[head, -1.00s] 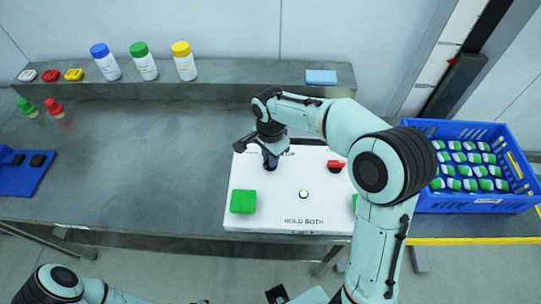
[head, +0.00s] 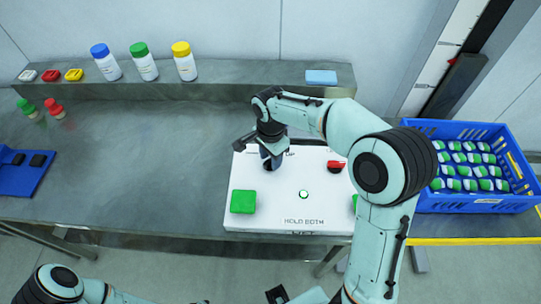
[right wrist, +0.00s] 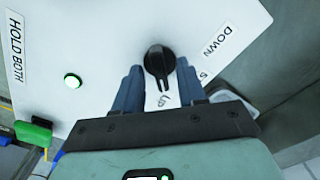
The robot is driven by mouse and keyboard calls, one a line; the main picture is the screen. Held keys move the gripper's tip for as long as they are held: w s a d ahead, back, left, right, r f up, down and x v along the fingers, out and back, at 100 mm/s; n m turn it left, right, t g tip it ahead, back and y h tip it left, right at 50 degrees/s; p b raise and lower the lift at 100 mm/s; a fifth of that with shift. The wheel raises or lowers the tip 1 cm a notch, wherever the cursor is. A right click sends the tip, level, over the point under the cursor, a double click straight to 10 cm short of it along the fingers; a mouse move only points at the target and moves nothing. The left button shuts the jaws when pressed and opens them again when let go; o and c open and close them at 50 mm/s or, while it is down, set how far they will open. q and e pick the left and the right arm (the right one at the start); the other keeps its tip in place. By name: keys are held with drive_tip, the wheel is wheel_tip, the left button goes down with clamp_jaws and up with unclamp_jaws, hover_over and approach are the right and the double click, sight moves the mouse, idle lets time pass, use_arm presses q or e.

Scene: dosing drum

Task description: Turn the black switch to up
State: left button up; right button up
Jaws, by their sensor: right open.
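The black switch (right wrist: 159,62) is a round knob with a raised ridge on the white panel (right wrist: 95,35). In the right wrist view its ridge runs roughly up and down the picture, with one end towards the "UP" label (right wrist: 162,100). The "DOWN" label (right wrist: 212,40) is to the right of the knob. My right gripper (right wrist: 158,78) is open, with one finger on each side of the knob; I cannot tell if they touch it. In the head view my right gripper (head: 270,161) covers most of the switch.
The panel also bears a red switch (head: 336,166), a lit green lamp (head: 303,194) and a green button (head: 243,201). A blue crate (head: 475,204) of green-and-white items stands right. Bottles stand on the back ledge (head: 230,85).

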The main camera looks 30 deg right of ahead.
sight(270, 160)
use_arm(q)
drive_tip(key=shift+w+r+p, duration=0.4)
drive_tip(key=shift+r+p, duration=0.05)
drive_tip(key=shift+r, duration=0.15)
drive_tip(key=shift+w+r+p, duration=0.35)
drive_tip(key=shift+r+p, duration=0.1)
drive_tip(key=shift+r, duration=0.1)
use_arm(e)
wheel_tip(270, 160, up, 13)
drive_tip(key=shift+r, duration=0.15)
